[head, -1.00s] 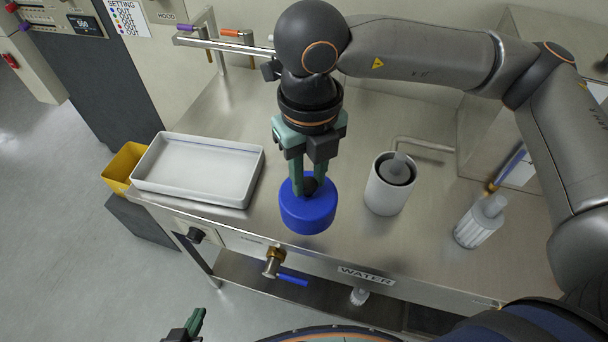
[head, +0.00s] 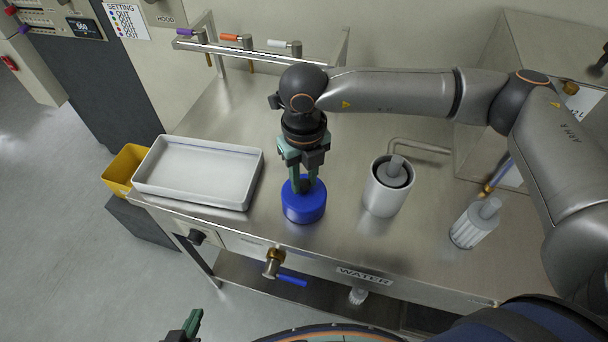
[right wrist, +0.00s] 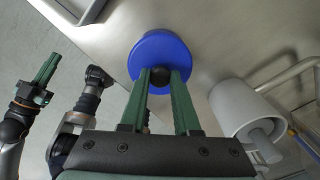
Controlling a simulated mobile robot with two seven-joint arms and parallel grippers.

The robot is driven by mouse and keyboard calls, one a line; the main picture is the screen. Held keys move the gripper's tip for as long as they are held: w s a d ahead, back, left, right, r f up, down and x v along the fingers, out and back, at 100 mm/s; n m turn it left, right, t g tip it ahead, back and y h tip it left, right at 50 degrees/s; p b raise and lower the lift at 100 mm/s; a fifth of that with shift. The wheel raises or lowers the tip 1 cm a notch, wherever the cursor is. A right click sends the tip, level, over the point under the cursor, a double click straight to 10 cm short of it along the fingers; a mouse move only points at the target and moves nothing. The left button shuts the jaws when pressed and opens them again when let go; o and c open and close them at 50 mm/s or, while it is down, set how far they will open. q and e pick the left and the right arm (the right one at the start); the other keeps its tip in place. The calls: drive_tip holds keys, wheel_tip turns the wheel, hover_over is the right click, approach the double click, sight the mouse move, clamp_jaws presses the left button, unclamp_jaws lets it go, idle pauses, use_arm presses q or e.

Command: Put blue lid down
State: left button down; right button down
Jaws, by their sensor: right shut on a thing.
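The blue lid (head: 304,207) is a round blue disc with a dark knob on top. It is at the front part of the steel worktop, between the white tray and the white canister. My right gripper (head: 303,186) is above it, pointing down, with its green fingers shut on the knob. In the right wrist view the lid (right wrist: 160,50) lies past the fingertips, and the gripper (right wrist: 160,78) has the dark knob between its fingers. The lid looks level and at or very near the worktop; exact contact is hard to tell. My left gripper (head: 186,327) shows only partly at the bottom edge.
A white tray (head: 198,202) stands left on the worktop (head: 350,235), with a yellow bin (head: 122,170) beyond. A white canister (head: 385,201) with a grey inner piece stands right of the lid. A ribbed white bottle (head: 474,226) is further right. A blue-handled valve (head: 290,281) is at the front.

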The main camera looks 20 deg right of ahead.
drive_tip(key=shift+f, duration=0.1)
drive_tip(key=c, duration=0.6)
unclamp_jaws()
drive_tip(key=shift+c, duration=0.2)
drive_tip(key=shift+r, duration=0.55)
wheel_tip(320, 180, up, 11)
drive_tip(key=shift+r+b, duration=0.15)
drive_tip(key=shift+b, duration=0.2)
